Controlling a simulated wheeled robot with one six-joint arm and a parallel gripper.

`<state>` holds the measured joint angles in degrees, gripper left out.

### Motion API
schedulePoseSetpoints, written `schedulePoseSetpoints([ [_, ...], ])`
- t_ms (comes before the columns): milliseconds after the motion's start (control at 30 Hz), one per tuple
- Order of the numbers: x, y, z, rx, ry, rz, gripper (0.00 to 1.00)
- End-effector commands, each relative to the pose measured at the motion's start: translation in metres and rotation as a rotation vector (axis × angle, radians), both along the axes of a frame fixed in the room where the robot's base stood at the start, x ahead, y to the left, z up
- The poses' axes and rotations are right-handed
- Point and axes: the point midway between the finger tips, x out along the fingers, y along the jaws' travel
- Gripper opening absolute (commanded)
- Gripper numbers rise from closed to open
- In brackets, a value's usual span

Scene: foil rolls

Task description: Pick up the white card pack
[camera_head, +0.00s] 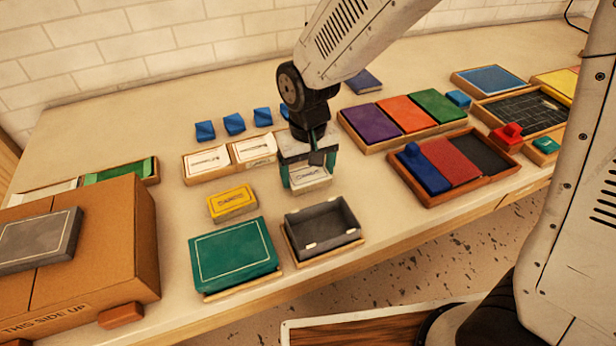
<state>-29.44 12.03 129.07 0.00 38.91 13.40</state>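The white card pack (309,179) with dark lettering on its top is near the middle of the table, directly below my gripper (309,171). My gripper points down, with one teal finger at the left side of the pack and the other at its right side. The fingers are apart with the pack between them. I cannot tell whether they press on it, or whether the pack rests on the table. The gripper body hides the pack's rear part.
A yellow card pack (232,203), a green box (233,254) and an open dark tray (343,229) are in front. Two white cards in wooden holders (187,176) and several blue blocks (234,124) lie behind. Wooden trays of coloured pads (433,193) stand right; a cardboard box (130,215) stands left.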

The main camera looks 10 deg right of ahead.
Motion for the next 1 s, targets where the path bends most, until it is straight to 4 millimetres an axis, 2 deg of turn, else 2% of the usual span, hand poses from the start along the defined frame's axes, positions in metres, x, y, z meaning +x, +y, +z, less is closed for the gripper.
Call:
schedulePoseSetpoints([
  [67, 0.000, 0.000, 0.000, 0.000, 0.000, 0.000, 0.53],
  [233, 0.000, 0.000, 0.001, 0.000, -0.001, 0.000, 0.53],
  [333, 0.001, 0.000, 0.009, 0.002, -0.003, 0.000, 0.53],
  [700, 0.000, 0.000, 0.079, 0.002, -0.004, 0.000, 0.53],
  [833, 0.001, 0.000, 0.094, 0.002, -0.003, 0.000, 0.53],
  [1000, 0.000, 0.000, 0.101, 0.000, -0.001, 0.000, 0.53],
])
